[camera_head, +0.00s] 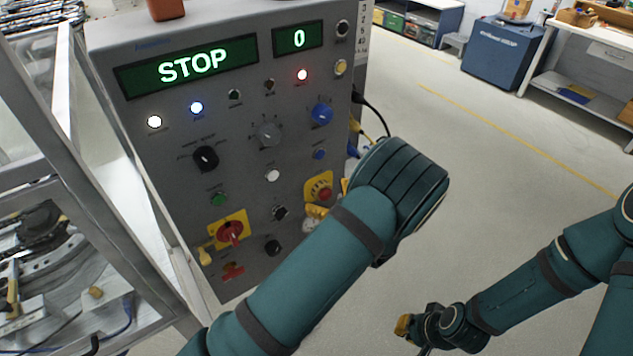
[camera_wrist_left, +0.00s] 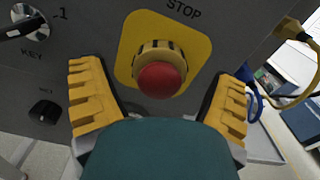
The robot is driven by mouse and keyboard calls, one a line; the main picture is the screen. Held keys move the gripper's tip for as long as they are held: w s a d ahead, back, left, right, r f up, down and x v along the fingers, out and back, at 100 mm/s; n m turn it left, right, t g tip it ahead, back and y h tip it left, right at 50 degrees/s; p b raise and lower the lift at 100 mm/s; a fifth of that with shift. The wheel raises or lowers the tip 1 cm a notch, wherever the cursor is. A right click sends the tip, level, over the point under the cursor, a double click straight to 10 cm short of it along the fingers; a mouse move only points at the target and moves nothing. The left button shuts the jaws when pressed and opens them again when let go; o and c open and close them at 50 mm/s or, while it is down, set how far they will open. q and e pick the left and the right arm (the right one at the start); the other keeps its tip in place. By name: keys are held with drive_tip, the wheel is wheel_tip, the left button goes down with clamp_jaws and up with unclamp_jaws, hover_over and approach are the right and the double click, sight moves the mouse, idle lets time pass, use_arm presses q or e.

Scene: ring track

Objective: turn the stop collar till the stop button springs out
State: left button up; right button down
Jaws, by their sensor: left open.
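The stop button (camera_wrist_left: 161,80) is a red mushroom cap, seen close in the left wrist view. Behind it is the pale yellow stop collar (camera_wrist_left: 160,52) with dark marks, on a yellow plate (camera_wrist_left: 190,43) lettered STOP. In the head view the red button (camera_head: 323,193) is at the panel's lower right, partly behind my left gripper (camera_head: 328,200). The left gripper's yellow fingers (camera_wrist_left: 160,88) are open, one on each side of the button, with gaps between them and the collar. My right gripper (camera_head: 404,325) hangs low over the floor; its opening is unclear.
The grey control panel (camera_head: 225,130) shows STOP and 0 on green displays. A red switch on a yellow plate (camera_head: 230,231) and several knobs are on its left. A key switch (camera_wrist_left: 30,25) is near the collar. A metal frame (camera_head: 110,210) stands left; open floor lies right.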

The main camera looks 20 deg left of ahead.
use_arm(q)
drive_tip(key=shift+x, duration=0.9)
use_arm(e)
drive_tip(key=shift+w+a+r, duration=0.1)
drive_tip(key=shift+w+a, duration=0.2)
drive_tip(key=shift+w, duration=0.15)
use_arm(q)
drive_tip(key=c, duration=1.2)
use_arm(e)
drive_tip(key=shift+r, duration=0.15)
use_arm(q)
drive_tip(key=m+p, duration=0.2)
drive_tip(key=m, duration=0.2)
drive_tip(key=shift+d+r+m, duration=0.1)
drive_tip(key=shift+r+m, duration=0.05)
drive_tip(key=shift+m, duration=0.15)
drive_tip(key=shift+m+p, duration=1.1)
drive_tip(key=shift+m, duration=1.2)
use_arm(e)
drive_tip(key=shift+d+r, duration=0.15)
drive_tip(key=shift+r, duration=2.05)
